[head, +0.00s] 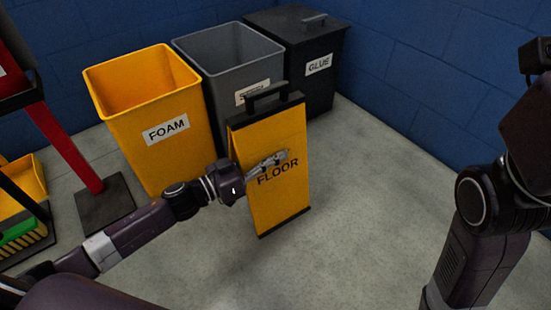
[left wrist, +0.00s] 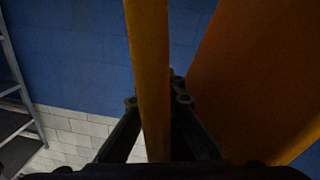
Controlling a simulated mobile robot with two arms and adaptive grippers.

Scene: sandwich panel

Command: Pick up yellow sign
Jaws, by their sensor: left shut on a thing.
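The yellow sign (head: 283,200) stands in the middle of the head view, with black top and bottom edges, a black handle and the word FLOOR on its front. My left gripper (head: 280,157) reaches in from the left and is shut on the sign at the upper part of its front. In the left wrist view, one yellow panel of the sign (left wrist: 148,60) passes between the fingers (left wrist: 170,95), and another orange-yellow panel fills the right side. The sign looks upright; its bottom edge is at or near the floor. My right gripper's fingers are not visible.
Behind the sign are a yellow FOAM bin (head: 150,130), a grey bin (head: 225,60) and a black lidded GLUE bin (head: 300,65) along the blue wall (head: 400,60). A red post (head: 68,150) on a dark base is at left. Grey floor (head: 360,200) is clear to the right.

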